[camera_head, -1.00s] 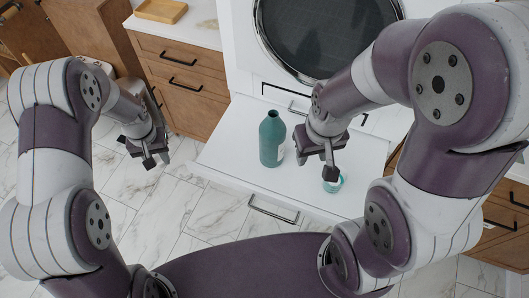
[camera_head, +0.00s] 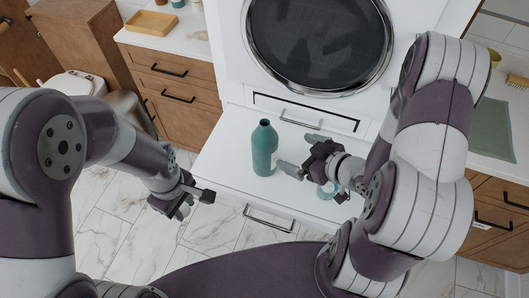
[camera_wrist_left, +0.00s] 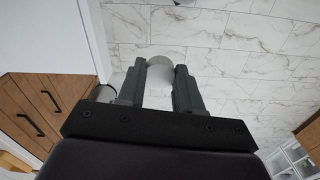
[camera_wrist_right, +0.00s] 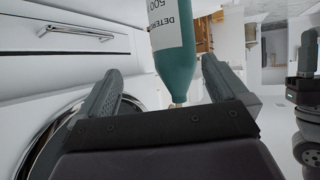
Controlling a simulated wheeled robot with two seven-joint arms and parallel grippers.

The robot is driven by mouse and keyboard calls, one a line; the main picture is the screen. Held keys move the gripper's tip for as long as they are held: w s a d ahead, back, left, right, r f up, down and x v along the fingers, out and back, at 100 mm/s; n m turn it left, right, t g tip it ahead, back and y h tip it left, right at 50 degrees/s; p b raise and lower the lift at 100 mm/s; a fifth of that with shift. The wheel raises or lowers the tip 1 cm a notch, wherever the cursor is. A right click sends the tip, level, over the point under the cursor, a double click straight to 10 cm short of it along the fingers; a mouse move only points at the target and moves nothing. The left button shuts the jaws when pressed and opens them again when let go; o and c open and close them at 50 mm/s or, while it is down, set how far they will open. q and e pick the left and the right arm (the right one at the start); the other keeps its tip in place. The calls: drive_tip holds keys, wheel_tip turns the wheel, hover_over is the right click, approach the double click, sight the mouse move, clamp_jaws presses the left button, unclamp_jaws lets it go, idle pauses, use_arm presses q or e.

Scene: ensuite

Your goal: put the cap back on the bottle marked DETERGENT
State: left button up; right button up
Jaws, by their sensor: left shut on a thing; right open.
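The teal bottle (camera_head: 264,152) stands upright and uncapped on the white pull-out shelf (camera_head: 225,150). In the right wrist view its label reads DETERGENT, and the bottle (camera_wrist_right: 172,45) appears upside down between the finger lines. My right gripper (camera_head: 311,181) is open and empty, just right of the bottle; contact cannot be told. My left gripper (camera_head: 196,205) is shut on a pale round thing, seen between its fingers in the left wrist view (camera_wrist_left: 160,68); it looks like the cap. It is held in front of the shelf's left edge, away from the bottle.
A small teal ring-shaped thing (camera_head: 328,190) lies on the shelf by my right gripper, partly hidden. The white machine with a round door (camera_head: 320,45) stands behind the shelf. Wooden drawers (camera_head: 175,90) stand at left. The marble floor is clear below my left gripper.

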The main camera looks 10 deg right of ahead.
sight(275, 145)
use_arm(q)
drive_tip(key=shift+s+r+n, duration=0.15)
drive_tip(key=shift+s+n, duration=0.35)
drive_tip(key=shift+s, duration=0.25)
drive_tip(key=shift+w, duration=0.1)
use_arm(e)
drive_tip(key=shift+s+a+r+t+y, duration=0.3)
drive_tip(key=shift+a+r+t+y, duration=0.1)
drive_tip(key=shift+a+r+y, duration=0.25)
drive_tip(key=shift+f, duration=0.15)
use_arm(q)
drive_tip(key=shift+r+p, duration=0.3)
drive_tip(key=shift+p, duration=0.1)
use_arm(e)
drive_tip(key=x, duration=0.7)
drive_tip(key=shift+s, duration=0.1)
use_arm(q)
drive_tip(key=shift+r, duration=0.15)
use_arm(e)
drive_tip(key=shift+a, duration=0.1)
use_arm(q)
drive_tip(key=shift+r+p, duration=0.65)
drive_tip(key=shift+p, duration=0.1)
use_arm(e)
drive_tip(key=x, duration=0.5)
drive_tip(key=shift+a+r, duration=0.1)
drive_tip(key=shift+r, duration=0.25)
